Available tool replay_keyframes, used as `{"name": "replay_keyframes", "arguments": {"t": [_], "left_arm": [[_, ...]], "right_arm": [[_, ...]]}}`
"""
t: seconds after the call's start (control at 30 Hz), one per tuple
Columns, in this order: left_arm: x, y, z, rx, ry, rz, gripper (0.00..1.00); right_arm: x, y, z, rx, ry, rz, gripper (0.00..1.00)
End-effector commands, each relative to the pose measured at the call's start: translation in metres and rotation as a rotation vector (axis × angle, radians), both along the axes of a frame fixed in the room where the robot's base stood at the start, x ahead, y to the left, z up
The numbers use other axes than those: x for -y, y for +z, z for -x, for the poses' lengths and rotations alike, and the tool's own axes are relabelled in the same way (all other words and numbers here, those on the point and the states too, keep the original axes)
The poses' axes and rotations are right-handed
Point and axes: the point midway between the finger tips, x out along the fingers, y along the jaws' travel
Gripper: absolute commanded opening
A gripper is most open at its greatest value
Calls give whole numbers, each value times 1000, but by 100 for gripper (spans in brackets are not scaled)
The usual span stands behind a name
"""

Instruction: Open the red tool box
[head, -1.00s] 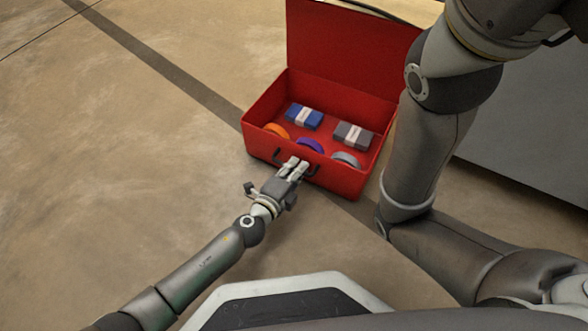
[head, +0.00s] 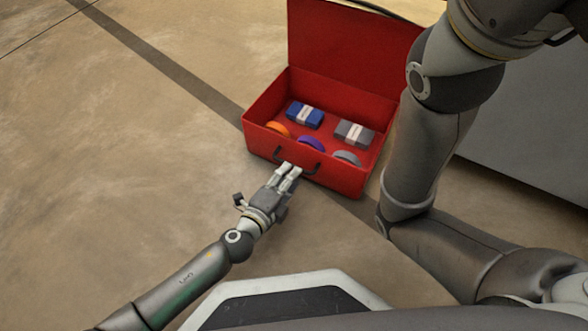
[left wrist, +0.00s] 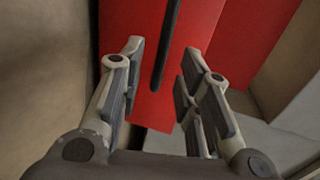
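The red tool box (head: 340,180) stands on the floor in the head view with its lid (head: 350,50) raised upright at the back. Its inside is in plain view. A dark handle (head: 297,165) is on its front wall. My left gripper (head: 291,171) is in front of that wall, close to the handle. In the left wrist view its fingers (left wrist: 165,60) are apart, with the dark handle bar (left wrist: 166,45) and red wall beyond and between them. I cannot tell whether they touch the box. My right gripper is not in view; only my right arm shows.
Inside the box lie a blue packet (head: 304,115), a grey packet (head: 354,133), and orange (head: 277,129), purple (head: 311,144) and grey (head: 346,158) round items. A grey block-like surface (head: 530,130) stands at the right. The floor (head: 110,160) at the left is clear.

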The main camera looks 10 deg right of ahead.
Motion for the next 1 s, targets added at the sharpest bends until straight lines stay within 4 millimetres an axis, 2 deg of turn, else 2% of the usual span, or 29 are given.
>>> {"name": "replay_keyframes", "arguments": {"t": [0.1,0.3,1.0], "left_arm": [[-10,3,13,-1,1,0,32],[-16,6,21,0,2,0,32],[-16,6,22,0,1,0,32]], "right_arm": [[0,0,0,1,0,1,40],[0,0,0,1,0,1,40],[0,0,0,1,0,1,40]]}}
